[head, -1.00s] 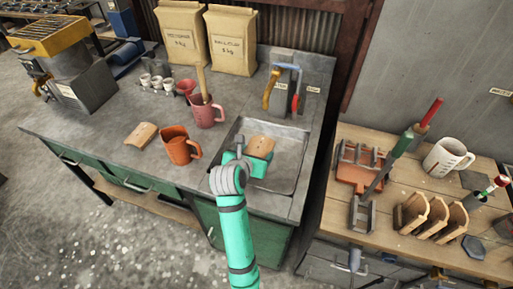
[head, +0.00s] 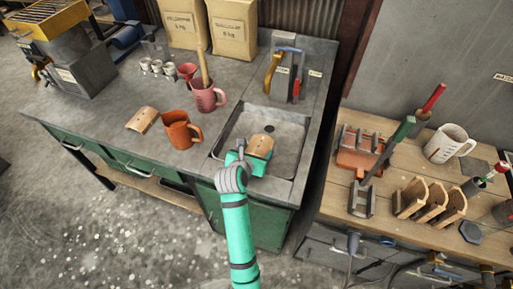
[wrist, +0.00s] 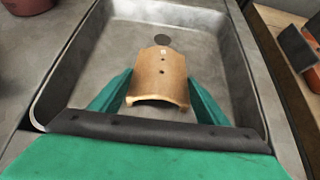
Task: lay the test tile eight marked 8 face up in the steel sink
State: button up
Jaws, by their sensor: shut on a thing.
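A tan curved tile (head: 260,145) is held by my gripper (head: 250,155) over the front part of the steel sink (head: 228,128). In the wrist view the tile (wrist: 160,76) sits between the two green fingers (wrist: 158,92), arched side up, with small dark holes and a small pale mark near its far end. The mark is too small to read. I cannot tell whether the tile touches the sink floor.
An orange mug (head: 180,130) and another tan curved tile (head: 142,119) stand left of the sink. A pink mug (head: 206,98) with a wooden stick is behind them. A wooden bench (head: 335,195) with racked tiles (head: 430,203) is at right.

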jog(key=shift+f, duration=0.3)
jog(key=shift+a, duration=0.1)
jog(key=o, duration=1.3)
jog(key=v, duration=1.1)
jog(key=shift+f, duration=0.15)
